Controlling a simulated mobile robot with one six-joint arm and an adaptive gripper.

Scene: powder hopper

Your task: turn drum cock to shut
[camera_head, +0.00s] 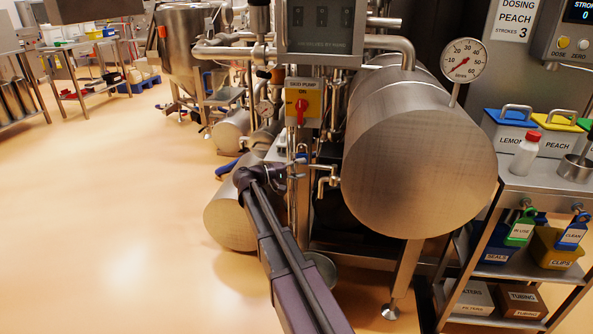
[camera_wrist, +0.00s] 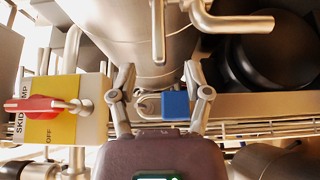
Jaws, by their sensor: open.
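The large steel drum (camera_head: 418,150) lies on its side at the centre right. A drum cock with a bent spout (camera_head: 323,183) sits at its left side. In the wrist view, a bent steel pipe (camera_wrist: 232,22) at the top right and a straight bar (camera_wrist: 158,30) at the top centre look like the spout and lever; I cannot tell its setting. My gripper (camera_head: 300,165) is just left of the cock. In the wrist view my gripper (camera_wrist: 158,72) has its fingers apart, with the bar's end beyond and between the tips. Nothing is held.
A blue padlock (camera_wrist: 175,104) shows between the fingers in the wrist view, at unclear depth. A skid pump box (camera_head: 303,100) with a red switch is above my gripper. A steel shelf cart (camera_head: 548,187) stands at right. The floor at left is clear.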

